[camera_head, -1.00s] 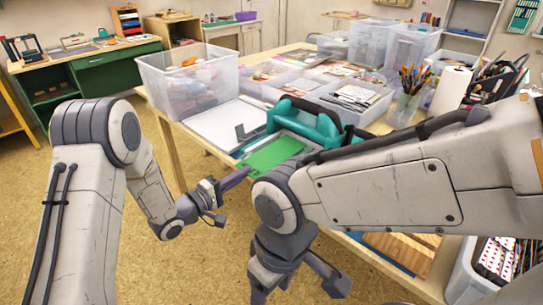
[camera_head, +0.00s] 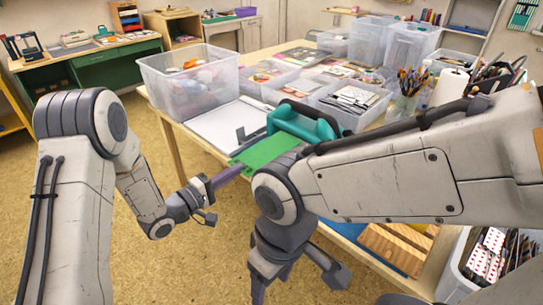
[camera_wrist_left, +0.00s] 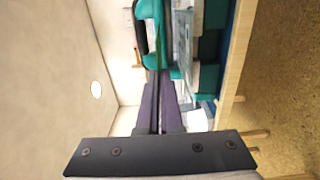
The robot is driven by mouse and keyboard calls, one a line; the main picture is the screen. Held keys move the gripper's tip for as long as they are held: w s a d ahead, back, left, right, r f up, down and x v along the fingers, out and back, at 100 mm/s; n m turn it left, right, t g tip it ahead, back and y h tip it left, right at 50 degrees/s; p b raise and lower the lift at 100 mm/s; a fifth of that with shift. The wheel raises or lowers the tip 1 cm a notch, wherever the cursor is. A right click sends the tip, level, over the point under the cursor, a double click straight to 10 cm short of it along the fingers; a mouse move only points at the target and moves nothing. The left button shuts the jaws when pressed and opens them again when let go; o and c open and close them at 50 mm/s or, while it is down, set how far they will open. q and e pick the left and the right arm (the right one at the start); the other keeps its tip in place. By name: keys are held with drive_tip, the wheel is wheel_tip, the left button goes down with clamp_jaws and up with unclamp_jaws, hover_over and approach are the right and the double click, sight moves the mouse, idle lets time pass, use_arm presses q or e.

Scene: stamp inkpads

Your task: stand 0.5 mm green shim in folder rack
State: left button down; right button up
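The green shim (camera_head: 268,150) is a thin flat green sheet at the near edge of the table, in front of a teal device. My left gripper (camera_head: 228,176) has its purple fingers at the sheet's left end. In the left wrist view the two fingers (camera_wrist_left: 159,78) are close together, and a thin green edge (camera_wrist_left: 160,42) shows at their tips, so they are shut on the shim. My right gripper (camera_head: 270,284) hangs low in front of the table, mostly cut off. A wooden grooved piece (camera_head: 392,246) lies by the table's right front edge; I cannot tell if it is the folder rack.
The teal device (camera_head: 304,121) stands close behind the shim, beside a grey bracket (camera_head: 247,137) and a white sheet (camera_head: 218,124). Clear bins (camera_head: 188,85) and a brush jar (camera_head: 406,104) crowd the table. My right arm hides part of the near table.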

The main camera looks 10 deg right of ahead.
use_arm(q)
drive_tip(key=s+a+r+p, duration=0.2)
drive_tip(key=s+a+p, duration=0.1)
drive_tip(key=s+a, duration=0.2)
drive_tip(key=s+a+r+p, duration=0.2)
drive_tip(key=s+a, duration=0.4)
drive_tip(key=a, duration=0.4)
drive_tip(key=shift+r+p, duration=0.35)
drive_tip(key=shift+p, duration=0.2)
drive_tip(key=shift+w, duration=0.1)
